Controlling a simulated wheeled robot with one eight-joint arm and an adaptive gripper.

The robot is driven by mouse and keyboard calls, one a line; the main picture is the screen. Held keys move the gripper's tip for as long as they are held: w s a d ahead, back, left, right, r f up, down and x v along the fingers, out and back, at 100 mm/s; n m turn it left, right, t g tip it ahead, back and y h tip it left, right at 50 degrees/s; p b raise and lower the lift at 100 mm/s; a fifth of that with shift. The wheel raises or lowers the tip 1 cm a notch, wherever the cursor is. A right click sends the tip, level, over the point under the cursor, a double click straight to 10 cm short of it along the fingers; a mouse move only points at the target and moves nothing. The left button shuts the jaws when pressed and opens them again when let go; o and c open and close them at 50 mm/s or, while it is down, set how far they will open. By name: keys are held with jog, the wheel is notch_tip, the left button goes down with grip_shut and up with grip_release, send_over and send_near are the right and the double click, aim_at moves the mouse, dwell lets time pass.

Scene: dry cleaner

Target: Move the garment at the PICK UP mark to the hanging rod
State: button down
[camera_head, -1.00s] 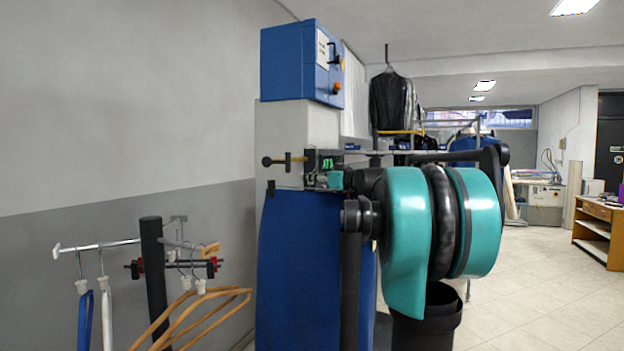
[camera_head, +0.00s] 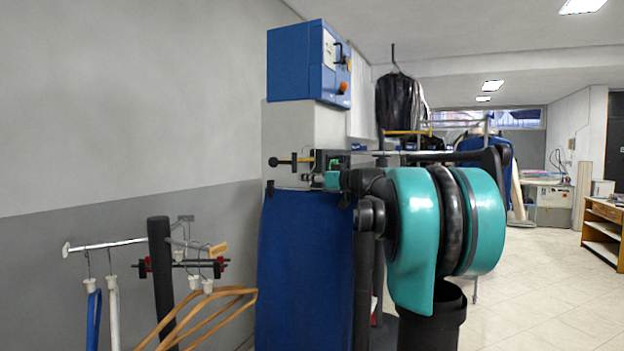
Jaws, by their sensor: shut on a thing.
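A blue garment (camera_head: 305,275) hangs from dark clips at its top corners in front of the machine, its lower part cut off by the frame. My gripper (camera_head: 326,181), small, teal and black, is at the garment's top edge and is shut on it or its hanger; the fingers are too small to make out. My teal and black arm hides the right side. A chrome rod (camera_head: 105,244) on a black post stands at the left, apart from the garment.
Wooden hangers (camera_head: 215,310) and narrow blue and white items hang at the left stand. A grey machine with a blue box (camera_head: 296,62) stands behind the garment. Dark clothes (camera_head: 398,103) hang farther back. Open tiled floor lies right, near a wooden shelf (camera_head: 602,232).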

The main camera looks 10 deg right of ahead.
jog(key=shift+w+a, duration=0.85)
jog(key=shift+a, duration=0.3)
jog(key=shift+f, duration=0.1)
jog(key=shift+f, duration=1.45)
jog(key=shift+f, duration=0.2)
dwell(0.3)
jog(key=c, duration=1.3)
grip_release()
